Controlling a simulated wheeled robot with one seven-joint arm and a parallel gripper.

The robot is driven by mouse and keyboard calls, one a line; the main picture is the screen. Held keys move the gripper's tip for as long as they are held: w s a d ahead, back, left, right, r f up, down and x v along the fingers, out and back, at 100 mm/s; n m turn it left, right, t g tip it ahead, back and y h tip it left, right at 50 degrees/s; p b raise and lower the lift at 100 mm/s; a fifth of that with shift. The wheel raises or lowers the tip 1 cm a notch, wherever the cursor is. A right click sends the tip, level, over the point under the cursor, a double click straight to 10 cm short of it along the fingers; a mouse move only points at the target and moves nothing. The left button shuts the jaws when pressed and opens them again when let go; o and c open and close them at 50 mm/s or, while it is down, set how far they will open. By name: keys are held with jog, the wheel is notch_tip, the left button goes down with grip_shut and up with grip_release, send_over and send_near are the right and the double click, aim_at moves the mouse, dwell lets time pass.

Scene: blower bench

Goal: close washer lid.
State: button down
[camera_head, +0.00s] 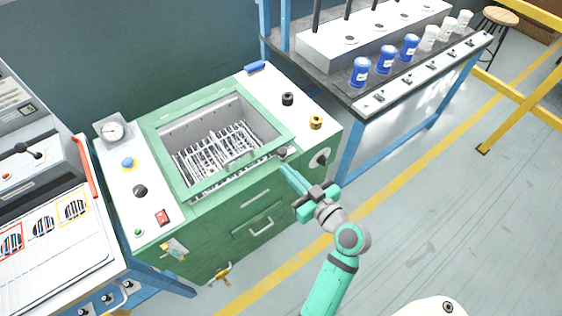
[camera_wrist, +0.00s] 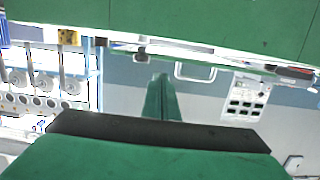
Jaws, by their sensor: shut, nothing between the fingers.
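The washer (camera_head: 255,205) is a green cabinet with a white top in the head view. A wire rack (camera_head: 205,150) shows inside. A strip of rack also shows below the lid's front edge, so the lid looks somewhat raised; its exact angle is unclear. My gripper (camera_head: 285,169) is shut and empty, close to the lid's front right corner; contact is unclear. In the wrist view its fingers (camera_wrist: 162,98) are together, below a large green panel.
A black knob (camera_head: 287,99) and a yellow knob (camera_head: 316,122) stand on the washer's right top. A gauge (camera_head: 113,131) and buttons are on the left. A bench with blue and white cups (camera_head: 386,59) stands behind right.

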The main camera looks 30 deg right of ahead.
jog(key=s+a+f+m+g+h, duration=0.1)
jog(key=s+a+f+m+h, duration=0.15)
jog(key=s+a+f, duration=0.35)
jog(key=s+a+f+m+g+h, duration=0.2)
jog(key=s+a+f+m, duration=0.15)
jog(key=a+f, duration=0.4)
jog(key=s+a+r+n, duration=0.1)
jog(key=s+a+r, duration=0.2)
jog(key=s, duration=0.2)
jog(key=s+a+r+n+t+y, duration=0.1)
jog(key=s+a+r+n, duration=0.1)
jog(key=s, duration=0.4)
jog(key=s+a+r+n+t+y, duration=0.1)
jog(key=s+a+r, duration=0.2)
jog(key=s+r, duration=0.1)
jog(key=shift+s+a+r, duration=0.15)
jog(key=shift+s+a, duration=0.25)
jog(key=shift+s, duration=0.5)
